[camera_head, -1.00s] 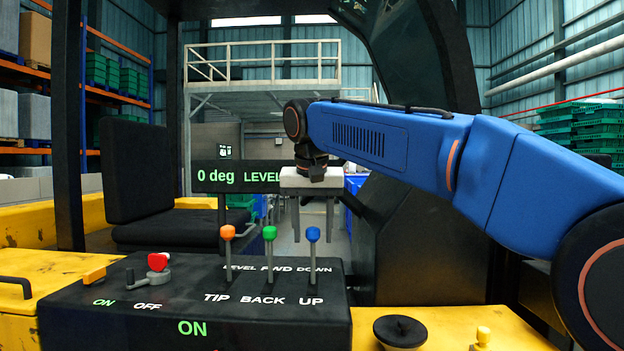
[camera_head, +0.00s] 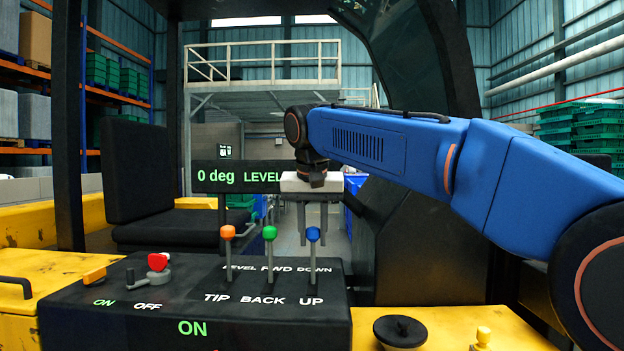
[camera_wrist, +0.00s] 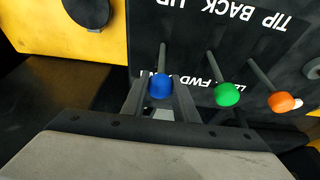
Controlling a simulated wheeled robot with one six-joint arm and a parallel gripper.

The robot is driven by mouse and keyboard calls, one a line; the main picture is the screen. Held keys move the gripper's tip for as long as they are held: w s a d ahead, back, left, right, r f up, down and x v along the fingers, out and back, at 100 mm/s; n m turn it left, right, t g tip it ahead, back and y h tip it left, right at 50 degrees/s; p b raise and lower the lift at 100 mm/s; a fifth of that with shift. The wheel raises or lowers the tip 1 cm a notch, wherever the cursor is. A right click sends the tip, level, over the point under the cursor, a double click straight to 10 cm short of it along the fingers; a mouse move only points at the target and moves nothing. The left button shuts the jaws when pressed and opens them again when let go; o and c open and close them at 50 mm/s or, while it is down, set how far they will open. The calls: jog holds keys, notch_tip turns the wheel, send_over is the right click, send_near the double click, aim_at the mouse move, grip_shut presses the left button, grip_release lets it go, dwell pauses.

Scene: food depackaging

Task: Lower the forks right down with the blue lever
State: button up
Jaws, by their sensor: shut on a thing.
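The blue lever (camera_head: 313,234) stands about upright on the black console, at the right of a row of three, with DOWN marked behind it and UP in front. My gripper (camera_head: 312,240) has its two fingers pointing down, shut on the blue knob. In the wrist view the blue knob (camera_wrist: 161,87) sits between the fingers, one on each side. The green lever (camera_head: 269,234) and the orange lever (camera_head: 227,233) stand to its left. The forks cannot be made out.
A display (camera_head: 215,178) reads 0 deg LEVEL, partly covered by my gripper. A black seat (camera_head: 145,190) stands behind left. A black round knob (camera_head: 400,330) is at front right.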

jog(key=w, duration=0.4)
jog(key=shift+w+d+f, duration=0.1)
jog(key=shift+w+f, duration=0.2)
jog(key=shift+f, duration=0.05)
dwell(0.3)
jog(key=shift+s, duration=0.15)
dwell(2.0)
jog(key=shift+s+r, duration=0.2)
jog(key=shift+s, duration=1)
jog(key=shift+s+r, duration=0.15)
jog(key=shift+s, duration=1)
jog(key=o, duration=0.8)
jog(key=shift+r, duration=0.1)
jog(key=v, duration=0.7)
jog(key=shift+s+r, duration=0.15)
jog(key=shift+r, duration=0.2)
jog(key=shift+r, duration=0.1)
